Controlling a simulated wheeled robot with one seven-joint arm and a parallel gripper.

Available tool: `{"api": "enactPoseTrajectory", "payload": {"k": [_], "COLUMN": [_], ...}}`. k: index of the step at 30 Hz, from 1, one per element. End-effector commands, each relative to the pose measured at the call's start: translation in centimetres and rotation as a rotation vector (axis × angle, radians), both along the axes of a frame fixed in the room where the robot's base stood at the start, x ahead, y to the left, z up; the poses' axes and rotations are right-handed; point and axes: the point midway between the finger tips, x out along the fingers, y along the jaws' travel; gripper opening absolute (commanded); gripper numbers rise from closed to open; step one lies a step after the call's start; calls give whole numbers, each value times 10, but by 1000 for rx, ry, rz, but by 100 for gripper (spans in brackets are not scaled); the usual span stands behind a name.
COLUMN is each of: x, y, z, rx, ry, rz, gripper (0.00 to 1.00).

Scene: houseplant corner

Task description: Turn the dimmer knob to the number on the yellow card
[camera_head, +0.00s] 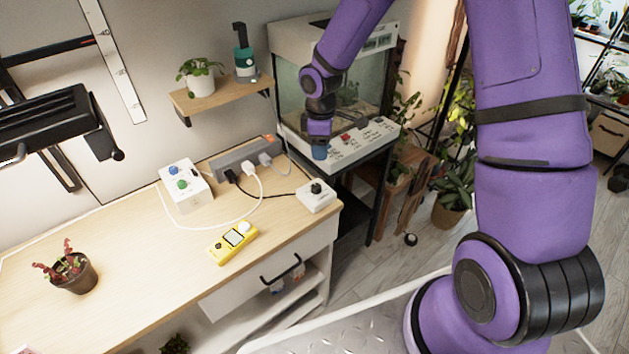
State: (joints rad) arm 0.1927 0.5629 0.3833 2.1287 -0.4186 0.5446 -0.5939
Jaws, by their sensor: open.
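A small white box with a black knob (316,188) sits at the right edge of the wooden tabletop, with a black cord. A second white box (188,196) carries a blue and a green knob. The glass tank's sloped white front panel (362,143) has several small controls, including a red one. My gripper (320,145) points down at the left end of this panel, by a blue part (320,154). It is open; its fingers are small here and contact cannot be told. I cannot make out a yellow card or any numbers; a yellow handheld meter (233,243) lies on the tabletop.
A grey power strip (243,157) with plugs and cords lies behind the boxes. A potted red plant (73,272) stands at the tabletop's left. The tabletop's middle left is clear.

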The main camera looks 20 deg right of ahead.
Motion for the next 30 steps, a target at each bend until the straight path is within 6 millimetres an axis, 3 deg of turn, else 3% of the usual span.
{"api": "enactPoseTrajectory", "payload": {"k": [3, 13, 24, 30], "x": [4, 5, 1, 0], "y": [6, 10, 12, 12], "z": [-23, -50, -113, -135], "rx": [24, 38, 37, 37], "ry": [20, 31, 32, 30], "rz": [42, 68, 69, 67], "gripper": [58, 58, 58, 58]}}
